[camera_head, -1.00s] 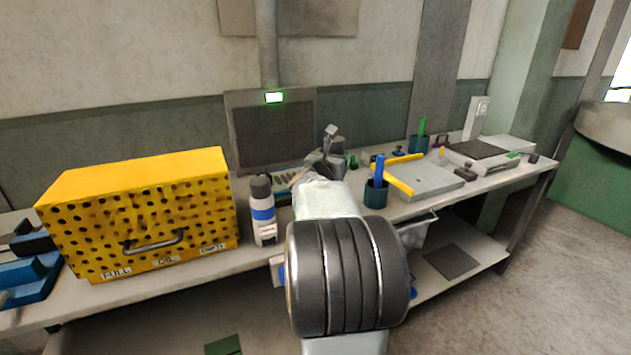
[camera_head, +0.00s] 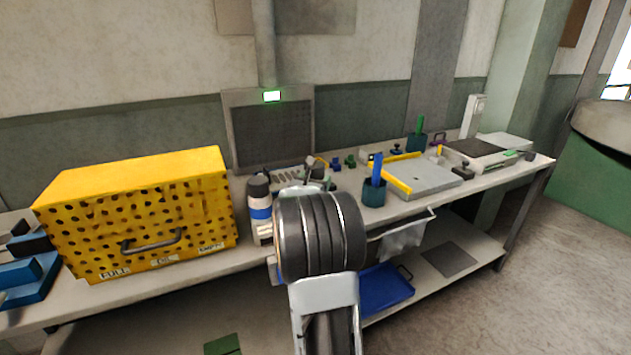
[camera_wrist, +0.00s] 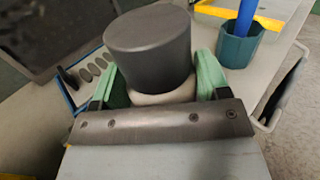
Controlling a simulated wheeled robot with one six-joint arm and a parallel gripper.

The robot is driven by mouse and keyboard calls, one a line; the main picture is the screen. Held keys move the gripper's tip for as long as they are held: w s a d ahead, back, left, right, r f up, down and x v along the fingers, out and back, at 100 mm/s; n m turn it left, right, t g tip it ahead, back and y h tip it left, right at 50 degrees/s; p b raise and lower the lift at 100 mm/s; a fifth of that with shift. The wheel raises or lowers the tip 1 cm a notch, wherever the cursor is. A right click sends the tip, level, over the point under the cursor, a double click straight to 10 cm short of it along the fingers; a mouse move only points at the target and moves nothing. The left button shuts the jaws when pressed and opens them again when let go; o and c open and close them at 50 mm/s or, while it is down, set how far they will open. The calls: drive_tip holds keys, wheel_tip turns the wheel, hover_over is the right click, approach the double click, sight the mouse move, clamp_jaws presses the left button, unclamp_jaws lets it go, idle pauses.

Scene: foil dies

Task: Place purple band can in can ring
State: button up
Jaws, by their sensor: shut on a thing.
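My gripper (camera_wrist: 164,84) is shut on a can (camera_wrist: 148,44) with a dark grey cap and a pale body. The green finger pads press on both sides of the can below its cap. Any coloured band on it is hidden in the wrist view. In the head view my own arm hides most of the gripper and the held can. I cannot make out the can ring in either view.
A white can with a blue band (camera_head: 260,211) stands on the workbench just left of my arm. A yellow perforated box (camera_head: 140,210) is further left. A teal cup (camera_head: 374,193) with a blue stick and a grey tray (camera_head: 425,178) lie right.

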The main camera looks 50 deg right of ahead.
drive_tip(key=shift+b, duration=0.3)
drive_tip(key=o, duration=1.6)
drive_tip(key=shift+f, duration=0.1)
drive_tip(key=shift+a+r+p, duration=0.1)
drive_tip(key=shift+r+p, duration=0.15)
drive_tip(key=shift+p, duration=0.15)
drive_tip(key=b+v, duration=0.1)
drive_tip(key=v, duration=1.1)
drive_tip(key=shift+b, duration=0.4)
drive_tip(key=shift+s+f, duration=0.1)
